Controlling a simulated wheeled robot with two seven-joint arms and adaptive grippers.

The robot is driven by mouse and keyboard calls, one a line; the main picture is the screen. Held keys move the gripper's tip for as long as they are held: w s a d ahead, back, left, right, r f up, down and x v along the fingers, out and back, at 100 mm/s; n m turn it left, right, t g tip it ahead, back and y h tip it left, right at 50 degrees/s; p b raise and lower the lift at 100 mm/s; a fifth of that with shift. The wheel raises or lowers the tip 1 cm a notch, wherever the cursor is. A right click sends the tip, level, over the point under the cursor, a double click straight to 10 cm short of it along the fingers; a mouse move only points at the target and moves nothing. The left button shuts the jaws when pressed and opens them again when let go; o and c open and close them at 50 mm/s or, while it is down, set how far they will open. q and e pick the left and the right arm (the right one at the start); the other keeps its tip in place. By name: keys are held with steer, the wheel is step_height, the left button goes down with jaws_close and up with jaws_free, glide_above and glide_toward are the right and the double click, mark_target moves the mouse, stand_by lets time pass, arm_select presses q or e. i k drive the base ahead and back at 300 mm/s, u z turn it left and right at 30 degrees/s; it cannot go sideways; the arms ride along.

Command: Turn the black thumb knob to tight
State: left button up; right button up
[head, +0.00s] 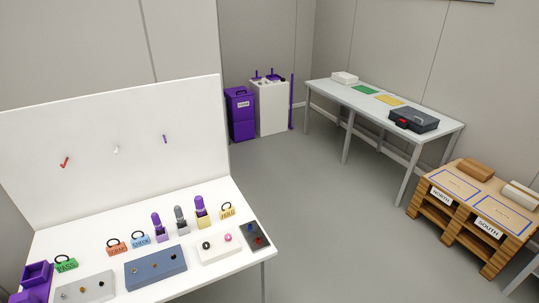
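A small black knob (207,245) sits on a white block (216,254) on the near white table, left of a pink knob (228,238) on the same block. It looks like the black thumb knob, but it is too small to read its setting or any tight mark. Neither of my grippers is in this view.

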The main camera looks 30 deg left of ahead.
mark_target(205, 245)
steer(key=u, duration=1.1)
steer(key=i, duration=1.05)
steer(key=u, duration=0.85)
